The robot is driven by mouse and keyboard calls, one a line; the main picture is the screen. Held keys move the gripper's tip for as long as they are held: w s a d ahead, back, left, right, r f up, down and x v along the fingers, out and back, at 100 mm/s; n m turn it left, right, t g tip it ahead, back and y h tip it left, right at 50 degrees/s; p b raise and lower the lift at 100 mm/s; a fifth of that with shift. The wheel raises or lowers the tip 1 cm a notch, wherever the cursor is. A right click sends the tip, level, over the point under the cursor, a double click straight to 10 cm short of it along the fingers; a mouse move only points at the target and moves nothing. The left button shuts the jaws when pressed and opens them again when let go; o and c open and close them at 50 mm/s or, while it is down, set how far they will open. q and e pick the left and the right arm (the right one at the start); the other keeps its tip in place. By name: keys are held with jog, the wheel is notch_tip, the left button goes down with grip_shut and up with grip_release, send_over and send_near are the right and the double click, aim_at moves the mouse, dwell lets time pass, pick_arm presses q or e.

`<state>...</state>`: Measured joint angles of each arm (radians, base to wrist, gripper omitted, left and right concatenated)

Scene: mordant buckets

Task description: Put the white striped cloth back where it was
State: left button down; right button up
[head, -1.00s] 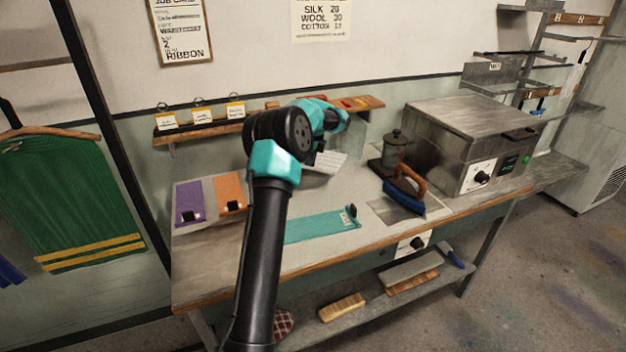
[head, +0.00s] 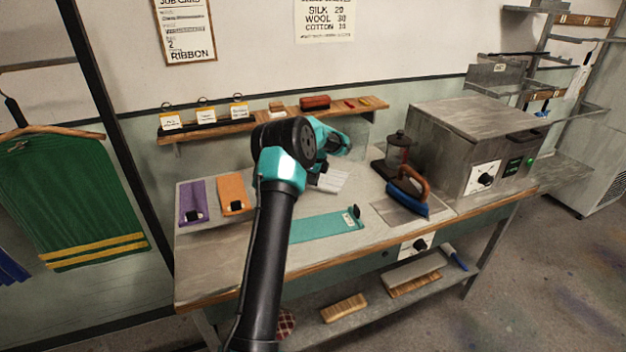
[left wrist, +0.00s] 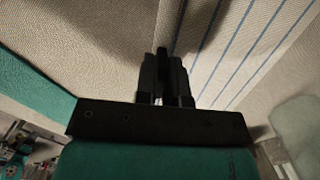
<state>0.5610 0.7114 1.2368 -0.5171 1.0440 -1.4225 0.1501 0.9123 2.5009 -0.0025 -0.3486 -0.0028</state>
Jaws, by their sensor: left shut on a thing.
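The white striped cloth (head: 333,181) is at the back middle of the workbench, partly hidden behind my left arm. In the left wrist view its pale weave with thin blue stripes (left wrist: 250,50) fills the upper right. My left gripper (head: 318,181) is shut on the cloth near its left edge; the closed fingers also show in the left wrist view (left wrist: 165,68). I cannot tell whether the cloth touches the bench top. My right gripper is not in view.
On the bench (head: 215,265) lie a purple strip (head: 191,205), an orange strip (head: 234,190) and a teal strip (head: 325,226). To the right stand a blue iron (head: 408,197), a glass jar (head: 398,153) and a grey heater box (head: 475,135). A wooden shelf (head: 240,127) runs behind.

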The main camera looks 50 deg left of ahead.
pick_arm(q)
jog(key=shift+f, duration=0.25)
jog(key=c, duration=1.2)
grip_release()
jog(key=shift+r, duration=0.15)
jog(key=r, duration=0.4)
jog(key=d+r, duration=0.1)
jog(key=r, duration=0.7)
jog(key=shift+w+d, duration=0.3)
jog(key=shift+w, duration=0.1)
